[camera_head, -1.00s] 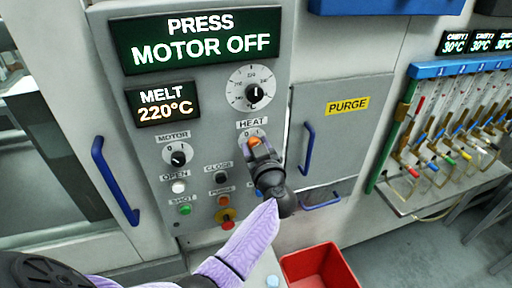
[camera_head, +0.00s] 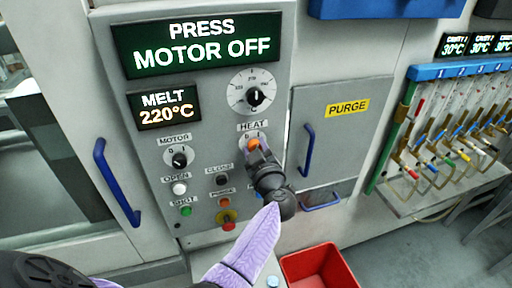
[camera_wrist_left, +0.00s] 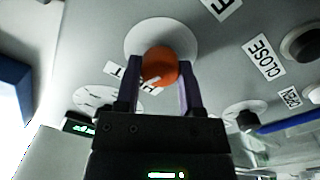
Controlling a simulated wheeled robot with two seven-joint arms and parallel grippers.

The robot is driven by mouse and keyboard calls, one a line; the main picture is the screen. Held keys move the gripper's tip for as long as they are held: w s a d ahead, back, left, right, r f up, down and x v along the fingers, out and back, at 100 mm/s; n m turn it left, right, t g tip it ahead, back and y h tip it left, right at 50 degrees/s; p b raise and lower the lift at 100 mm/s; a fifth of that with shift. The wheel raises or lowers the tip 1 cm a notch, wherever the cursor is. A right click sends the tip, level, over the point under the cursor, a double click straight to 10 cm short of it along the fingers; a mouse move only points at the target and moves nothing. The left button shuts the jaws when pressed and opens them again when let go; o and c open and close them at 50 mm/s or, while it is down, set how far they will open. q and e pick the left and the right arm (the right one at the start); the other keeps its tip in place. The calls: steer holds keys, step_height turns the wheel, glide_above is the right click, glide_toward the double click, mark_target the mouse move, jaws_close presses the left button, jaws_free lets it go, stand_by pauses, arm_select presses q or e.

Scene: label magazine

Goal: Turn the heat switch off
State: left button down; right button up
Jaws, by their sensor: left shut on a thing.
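The heat switch (camera_head: 253,144) is an orange knob under the HEAT label on the grey press panel. My left gripper (camera_head: 257,152) is at this knob, and its body hides the lower part of the dial. In the left wrist view the orange knob (camera_wrist_left: 160,66) sits between the two fingers of my left gripper (camera_wrist_left: 160,84), in front of a round white plate. A pale mark shows on the knob. Which number it points to, I cannot tell. My right gripper is not in view.
The motor knob (camera_head: 180,158) is left of the heat switch, and a temperature dial (camera_head: 254,97) is above it. Several push buttons lie below. The display (camera_head: 200,45) reads PRESS MOTOR OFF; another (camera_head: 166,105) reads MELT 220°C. A blue handle (camera_head: 308,150) is at right, a red bin (camera_head: 350,275) below.

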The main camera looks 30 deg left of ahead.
arm_select(q)
steer(key=n+b, duration=0.1)
steer(key=n, duration=0.9)
steer(key=shift+f, duration=0.2)
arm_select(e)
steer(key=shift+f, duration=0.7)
arm_select(q)
steer(key=shift+c, duration=1.1)
jaws_free()
steer(key=shift+d, duration=0.1)
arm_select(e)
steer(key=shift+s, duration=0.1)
